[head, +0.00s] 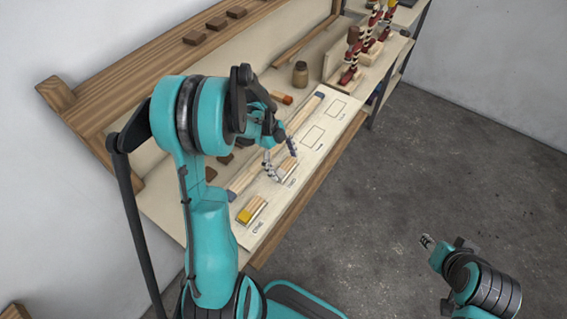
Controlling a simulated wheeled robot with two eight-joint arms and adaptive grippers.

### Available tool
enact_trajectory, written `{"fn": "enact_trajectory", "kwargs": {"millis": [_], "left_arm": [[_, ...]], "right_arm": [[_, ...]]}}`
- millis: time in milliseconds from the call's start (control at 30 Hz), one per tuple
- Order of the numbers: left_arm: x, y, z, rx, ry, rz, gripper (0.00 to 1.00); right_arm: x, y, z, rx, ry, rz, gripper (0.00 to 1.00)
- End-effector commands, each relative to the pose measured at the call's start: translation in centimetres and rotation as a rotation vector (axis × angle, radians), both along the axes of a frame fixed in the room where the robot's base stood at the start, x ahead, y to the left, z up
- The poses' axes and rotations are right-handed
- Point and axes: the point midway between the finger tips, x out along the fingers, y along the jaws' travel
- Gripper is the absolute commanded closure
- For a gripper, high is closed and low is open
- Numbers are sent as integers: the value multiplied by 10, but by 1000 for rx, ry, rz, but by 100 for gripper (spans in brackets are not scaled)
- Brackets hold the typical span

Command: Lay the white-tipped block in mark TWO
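A light wooden block (287,170) lies on the second mark from the near end of the pale marked board (262,226), where the label is too small to read surely. Its tip colour is partly hidden by my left gripper (281,158). That gripper is just above the block, its two fingers spread apart near the block's ends; contact cannot be told. A yellow-tipped block (250,211) lies on the nearest mark. Two outlined marks (313,135) farther along are empty. My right gripper (427,241) is over the floor, far from the bench, too small to read.
An orange-tipped piece (282,97) and a brown jar (300,74) stand behind the board. Red and white figures (352,58) stand at the far end. A long wooden strip (307,111) lies along the board. The floor (420,170) at right is clear.

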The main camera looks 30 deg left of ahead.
Motion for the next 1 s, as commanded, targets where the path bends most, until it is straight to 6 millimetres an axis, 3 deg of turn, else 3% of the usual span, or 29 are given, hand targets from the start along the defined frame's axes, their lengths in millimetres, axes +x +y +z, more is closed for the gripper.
{"fn": "enact_trajectory", "kwargs": {"millis": [467, 800, 1000], "left_arm": [[0, 2, 10, 0, 0, 1, 3], [2, 30, 77, -1, 1, 2, 3], [3, 42, 105, 0, 0, 0, 3]], "right_arm": [[0, 0, 6, 0, 0, 0, 60], [0, 0, 27, 0, 0, 0, 60], [0, 0, 34, 0, 0, 0, 60]]}}
